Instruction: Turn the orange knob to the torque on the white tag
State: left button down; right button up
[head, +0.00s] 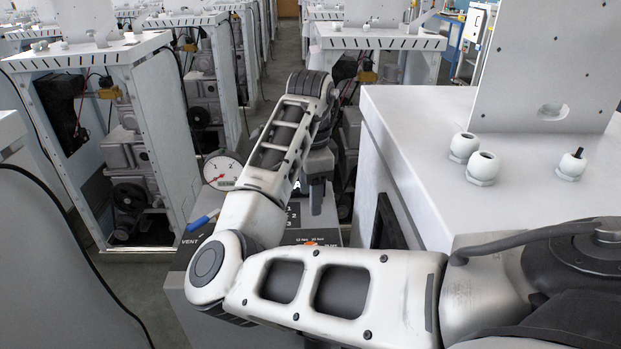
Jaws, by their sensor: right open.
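A small orange patch, likely the orange knob (310,243), shows just above my right forearm on a dark panel (292,236). Small torque marks in Nm are printed above it; most of the knob is hidden by my arm. My right gripper (317,202) points down over the panel, beyond the orange patch, and is open with nothing seen between its fingers. The white tag cannot be made out; my arm covers much of the panel. My left gripper is not in view.
A round dial gauge (222,171) and a blue handle (202,220) near the word VENT stand left of my arm. A white cabinet top (410,120) with several white cable glands (483,166) is at right. Open dispenser frames (135,130) line the aisle behind.

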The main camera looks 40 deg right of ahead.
jog(key=shift+r, duration=1.35)
